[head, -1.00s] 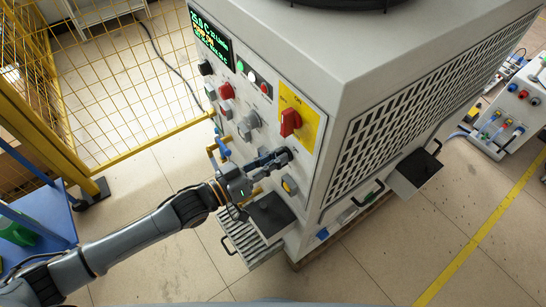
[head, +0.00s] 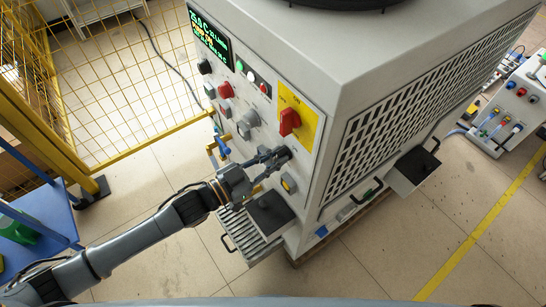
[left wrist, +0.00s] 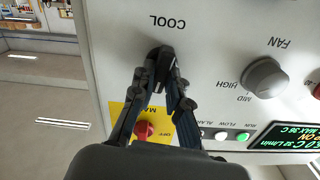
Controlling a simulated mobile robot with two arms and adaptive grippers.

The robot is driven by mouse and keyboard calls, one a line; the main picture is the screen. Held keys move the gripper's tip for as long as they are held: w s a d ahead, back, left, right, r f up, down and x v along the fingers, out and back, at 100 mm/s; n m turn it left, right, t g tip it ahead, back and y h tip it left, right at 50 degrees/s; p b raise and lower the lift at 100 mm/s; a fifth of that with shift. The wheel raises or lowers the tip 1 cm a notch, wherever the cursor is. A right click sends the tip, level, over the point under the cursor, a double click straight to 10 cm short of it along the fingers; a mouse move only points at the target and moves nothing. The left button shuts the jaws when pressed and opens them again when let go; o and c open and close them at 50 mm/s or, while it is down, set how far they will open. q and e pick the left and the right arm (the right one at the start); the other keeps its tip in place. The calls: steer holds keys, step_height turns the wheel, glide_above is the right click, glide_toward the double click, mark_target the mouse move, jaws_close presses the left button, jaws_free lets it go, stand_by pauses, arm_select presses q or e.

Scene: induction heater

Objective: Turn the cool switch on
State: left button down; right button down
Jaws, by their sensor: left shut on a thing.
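The cool switch (left wrist: 163,60) is a black knob below the upside-down COOL label in the left wrist view. In the head view it (head: 283,153) sits on the heater's front panel, below the red main knob. My left gripper (head: 273,158) reaches it from the left. In the left wrist view the fingers (left wrist: 162,75) are shut on the knob, one on each side, and partly hide it. I cannot tell the knob's exact angle. My right gripper is not in view.
The red main knob (head: 289,121) on its yellow plate is close to my fingers. The grey fan knob (left wrist: 265,78) and a lit display (head: 208,38) are on the same panel. A yellow mesh fence (head: 110,80) stands at the left.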

arm_select(q)
steer(key=shift+r, duration=0.25)
steer(key=c, duration=1.3)
jaws_free()
steer(key=shift+d, duration=0.1)
steer(key=shift+w+f, duration=0.1)
steer(key=shift+s+a+f, duration=0.15)
steer(key=shift+s+a, duration=0.15)
steer(key=shift+a, duration=0.1)
steer(key=v, duration=1.1)
